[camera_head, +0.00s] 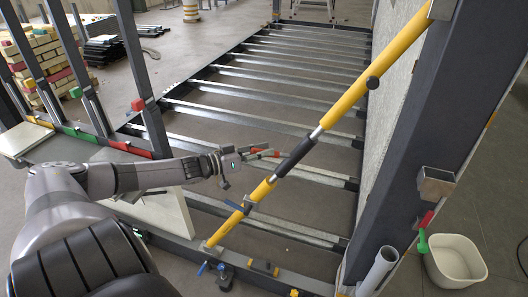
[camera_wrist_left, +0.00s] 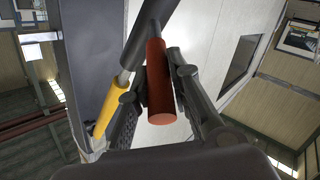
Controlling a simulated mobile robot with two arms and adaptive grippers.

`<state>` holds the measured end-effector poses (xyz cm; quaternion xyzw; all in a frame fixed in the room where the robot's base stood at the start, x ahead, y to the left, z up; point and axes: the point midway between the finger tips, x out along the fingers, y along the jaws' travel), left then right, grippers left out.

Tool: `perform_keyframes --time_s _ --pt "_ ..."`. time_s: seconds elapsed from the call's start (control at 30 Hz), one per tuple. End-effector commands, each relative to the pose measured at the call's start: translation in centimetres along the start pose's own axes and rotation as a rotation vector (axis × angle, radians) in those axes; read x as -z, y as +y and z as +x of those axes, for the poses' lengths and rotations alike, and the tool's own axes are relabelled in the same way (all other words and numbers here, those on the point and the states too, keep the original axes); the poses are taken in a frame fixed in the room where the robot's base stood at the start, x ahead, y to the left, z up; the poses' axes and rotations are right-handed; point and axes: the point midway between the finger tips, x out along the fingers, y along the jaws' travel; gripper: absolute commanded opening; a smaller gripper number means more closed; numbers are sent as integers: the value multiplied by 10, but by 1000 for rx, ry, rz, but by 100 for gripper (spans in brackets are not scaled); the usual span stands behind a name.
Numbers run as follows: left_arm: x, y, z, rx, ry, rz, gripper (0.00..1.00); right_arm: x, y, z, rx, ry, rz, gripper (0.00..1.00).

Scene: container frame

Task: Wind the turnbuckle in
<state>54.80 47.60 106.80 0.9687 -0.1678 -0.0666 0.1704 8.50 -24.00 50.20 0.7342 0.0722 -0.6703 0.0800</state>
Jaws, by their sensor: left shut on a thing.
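A yellow diagonal brace (camera_head: 362,88) rises from lower left to upper right in the head view. Its dark turnbuckle sleeve (camera_head: 296,157) sits between two yellow tubes, with bare silver rod showing at its ends. The sleeve also shows at the top of the left wrist view (camera_wrist_left: 150,30), with part of the lower yellow tube (camera_wrist_left: 104,116). A red handle (camera_wrist_left: 159,85) points from the sleeve toward the wrist camera. My left gripper (camera_head: 250,154) is shut on this red handle, left of the sleeve. Its fingers lie either side of the handle in the wrist view. My right gripper is out of view.
A dark post (camera_head: 425,115) stands right of the brace. Steel floor joists (camera_head: 270,80) lie behind it. A white bin (camera_head: 455,262) and a grey pipe (camera_head: 378,270) are at lower right. Posts with red and green blocks and a brick stack (camera_head: 40,65) stand left.

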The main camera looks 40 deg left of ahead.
Motion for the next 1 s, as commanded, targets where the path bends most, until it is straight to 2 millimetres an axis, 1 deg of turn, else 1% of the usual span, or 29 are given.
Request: perform_keyframes --time_s 0.03,0.07,0.33,0.53,0.73,0.87,1.0 --pt "3 -1 1 1 6 1 0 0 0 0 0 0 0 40" --pt "4 -1 1 1 6 1 20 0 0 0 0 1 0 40" --pt "2 0 0 0 4 1 38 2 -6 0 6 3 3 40" --pt "1 0 0 0 3 1 39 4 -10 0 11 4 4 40" --pt "0 0 -3 0 1 0 39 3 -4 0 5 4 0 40" --pt "-2 0 -12 0 -2 0 39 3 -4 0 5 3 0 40" --pt "-2 0 -26 0 -4 1 39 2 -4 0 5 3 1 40"
